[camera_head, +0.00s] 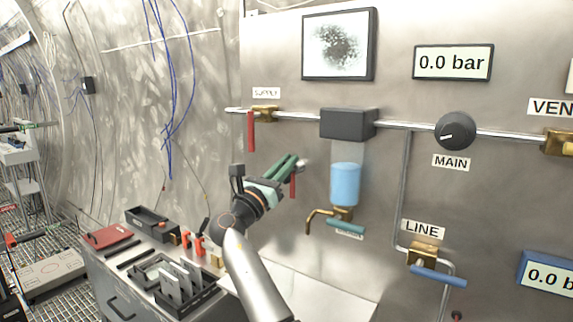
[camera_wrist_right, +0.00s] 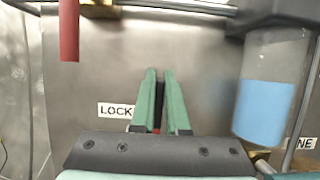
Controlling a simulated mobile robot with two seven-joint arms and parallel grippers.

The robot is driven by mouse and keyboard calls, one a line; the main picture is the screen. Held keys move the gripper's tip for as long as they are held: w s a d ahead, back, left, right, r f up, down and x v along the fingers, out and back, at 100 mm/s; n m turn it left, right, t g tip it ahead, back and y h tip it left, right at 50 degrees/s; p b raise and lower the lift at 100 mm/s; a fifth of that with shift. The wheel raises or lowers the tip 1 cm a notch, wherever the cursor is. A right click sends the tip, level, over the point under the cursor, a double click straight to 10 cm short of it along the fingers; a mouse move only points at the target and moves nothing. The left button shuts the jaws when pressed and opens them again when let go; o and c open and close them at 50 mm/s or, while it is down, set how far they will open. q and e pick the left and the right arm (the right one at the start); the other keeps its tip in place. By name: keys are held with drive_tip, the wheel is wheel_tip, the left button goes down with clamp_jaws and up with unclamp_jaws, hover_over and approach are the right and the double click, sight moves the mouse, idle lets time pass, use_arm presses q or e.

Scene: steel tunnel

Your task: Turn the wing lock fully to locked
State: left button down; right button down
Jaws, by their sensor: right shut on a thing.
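The wing lock shows in the head view as a small red piece (camera_head: 293,188) at the wall, mostly hidden behind my right gripper. My right gripper (camera_head: 296,163) has its green fingers pointing at the wall and shut on the wing lock. In the right wrist view the fingers (camera_wrist_right: 158,76) are close together, with a sliver of red (camera_wrist_right: 157,118) between them. A white label (camera_wrist_right: 117,110) reading "LOCK" is left of the fingers, partly cut off by them. The lock's exact angle is hidden. My left gripper is not in view.
A red supply valve handle (camera_head: 250,132) hangs down above and left of my gripper. A blue-filled clear cylinder (camera_head: 345,184) with a brass tap stands close on the right. A bench with trays (camera_head: 152,223) is lower left. Both pressure displays show 0.0.

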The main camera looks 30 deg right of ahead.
sight(294, 174)
drive_tip(key=shift+s+d+f+m+g+y, duration=0.15)
drive_tip(key=shift+s+f+m+g+y, duration=0.3)
drive_tip(key=shift+m+g, duration=2.15)
drive_tip(key=shift+s+d+f+m+g+y, duration=0.1)
drive_tip(key=shift+s+f+m+g+y, duration=0.3)
drive_tip(key=shift+m, duration=4.45)
drive_tip(key=shift+s+d+f+m+g+y, duration=0.2)
drive_tip(key=shift+m+g+y, duration=0.75)
drive_tip(key=shift+m, duration=2.8)
drive_tip(key=shift+f+g, duration=0.1)
drive_tip(key=shift+g, duration=0.15)
drive_tip(key=c, duration=0.9)
unclamp_jaws()
drive_tip(key=shift+h, duration=0.3)
